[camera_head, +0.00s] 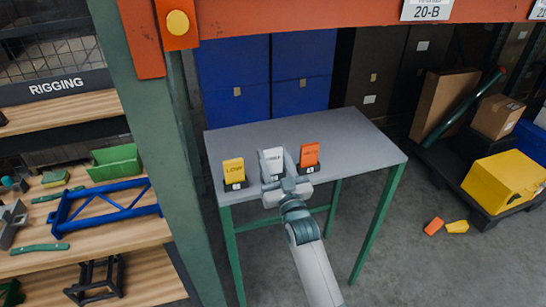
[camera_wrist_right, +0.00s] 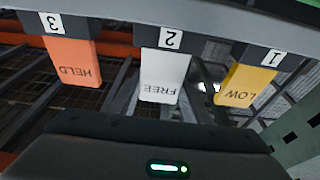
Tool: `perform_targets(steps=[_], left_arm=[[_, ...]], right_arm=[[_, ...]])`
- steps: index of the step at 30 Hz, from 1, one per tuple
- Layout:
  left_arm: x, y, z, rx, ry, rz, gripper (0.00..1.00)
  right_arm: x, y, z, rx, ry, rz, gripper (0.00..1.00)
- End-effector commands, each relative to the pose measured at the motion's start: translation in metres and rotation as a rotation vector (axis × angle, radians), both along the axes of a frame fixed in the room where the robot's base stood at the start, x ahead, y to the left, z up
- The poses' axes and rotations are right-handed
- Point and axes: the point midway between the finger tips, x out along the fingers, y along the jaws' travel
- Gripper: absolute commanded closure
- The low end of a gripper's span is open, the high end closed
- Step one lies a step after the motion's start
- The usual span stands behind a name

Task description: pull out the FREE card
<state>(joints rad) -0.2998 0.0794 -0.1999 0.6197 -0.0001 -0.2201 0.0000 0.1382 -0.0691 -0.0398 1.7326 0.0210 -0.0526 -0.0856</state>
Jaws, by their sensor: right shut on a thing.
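The white FREE card (camera_head: 272,159) stands in the middle holder on the grey table. In the right wrist view the FREE card (camera_wrist_right: 164,76) appears upside down, with its lower end at the dark holder marked 2 (camera_wrist_right: 171,38). My right gripper (camera_head: 284,178) is shut on the FREE card from the front side of the table and hides part of it in the head view. The yellow LOW card (camera_head: 233,170) stands in the holder to the left, marked 1. The orange HELD card (camera_head: 309,154) stands in the holder to the right, marked 3. My left gripper is not in view.
The grey table (camera_head: 340,130) is bare behind and to the right of the cards. A green post (camera_head: 150,130) and a rigging shelf (camera_head: 95,240) stand left. A cart with a yellow box (camera_head: 505,180) stands right. Orange and yellow pieces (camera_head: 433,226) lie on the floor.

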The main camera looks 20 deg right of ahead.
Motion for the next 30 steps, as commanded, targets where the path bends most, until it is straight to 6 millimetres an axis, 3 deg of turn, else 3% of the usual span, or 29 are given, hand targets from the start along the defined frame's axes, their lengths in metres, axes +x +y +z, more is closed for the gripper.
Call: perform_targets(steps=[30], left_arm=[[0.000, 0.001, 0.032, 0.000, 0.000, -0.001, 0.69]], right_arm=[[0.000, 0.000, 0.036, 0.000, -0.001, 0.000, 0.84]])
